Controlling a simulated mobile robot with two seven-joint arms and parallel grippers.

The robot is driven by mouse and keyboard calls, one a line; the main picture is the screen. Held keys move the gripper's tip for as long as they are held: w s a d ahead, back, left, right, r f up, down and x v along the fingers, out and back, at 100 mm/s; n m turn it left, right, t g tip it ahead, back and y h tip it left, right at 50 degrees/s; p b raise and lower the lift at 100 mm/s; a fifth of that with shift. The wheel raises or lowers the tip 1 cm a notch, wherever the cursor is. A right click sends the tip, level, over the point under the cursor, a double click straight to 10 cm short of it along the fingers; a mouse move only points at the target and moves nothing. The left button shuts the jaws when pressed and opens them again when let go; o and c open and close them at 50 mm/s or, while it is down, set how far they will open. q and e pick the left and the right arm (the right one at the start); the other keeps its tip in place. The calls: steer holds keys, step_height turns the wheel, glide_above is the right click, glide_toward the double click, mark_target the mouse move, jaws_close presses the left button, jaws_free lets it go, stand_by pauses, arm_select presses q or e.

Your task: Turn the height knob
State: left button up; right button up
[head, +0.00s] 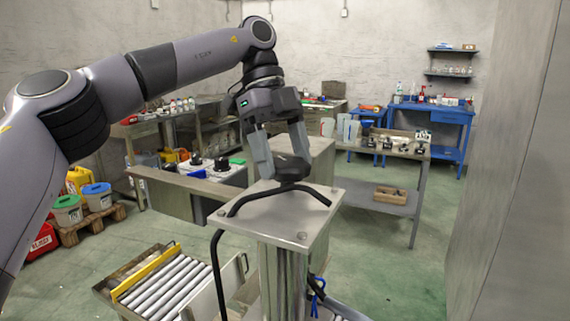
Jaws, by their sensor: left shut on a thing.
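The height knob (291,172) is a dark, round piece on the square metal plate (312,216) at the top of a metal post in the middle of the head view. My left gripper (287,163) comes down from above. Its two grey fingers stand on either side of the knob and are shut on it. The fingers hide part of the knob, and its markings cannot be made out. My right gripper is not in view.
A black cable (225,255) curves over the plate and hangs down its left side. A roller conveyor (175,285) stands low on the left. A metal table (385,200) with small items is behind on the right. The green floor at right is clear.

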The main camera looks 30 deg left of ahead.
arm_select(q)
steer(key=n+b, duration=0.1)
steer(key=n+t, duration=0.1)
steer(key=n+b, duration=0.1)
steer(key=shift+s+f+n+b, duration=0.2)
steer(key=shift+f+n+b, duration=0.05)
steer(key=shift+n+b, duration=0.15)
steer(key=n+t+b, duration=0.1)
steer(key=n+b, duration=0.1)
steer(key=n, duration=0.1)
steer(key=shift+s+t+b, duration=0.1)
steer(key=shift+t+b, duration=0.25)
steer(key=shift+t, duration=0.05)
steer(key=shift+n+b, duration=0.35)
steer(key=shift+n, duration=0.35)
steer(key=shift+s+d+r+n+t+y+b, duration=0.1)
steer(key=shift+n+t+y+b, duration=0.15)
steer(key=shift+n+b, duration=0.3)
steer(key=shift+r+n+t+y+b, duration=0.15)
steer(key=shift+n+t+b, duration=0.2)
steer(key=shift+n, duration=0.3)
steer(key=o, duration=1.1)
steer(key=shift+c, duration=0.2)
steer(key=p+v, duration=0.1)
steer(key=v, duration=0.5)
steer(key=shift+s+r, duration=0.1)
steer(key=shift+r, duration=0.1)
steer(key=shift+s+r, duration=0.1)
steer(key=shift+r, duration=0.15)
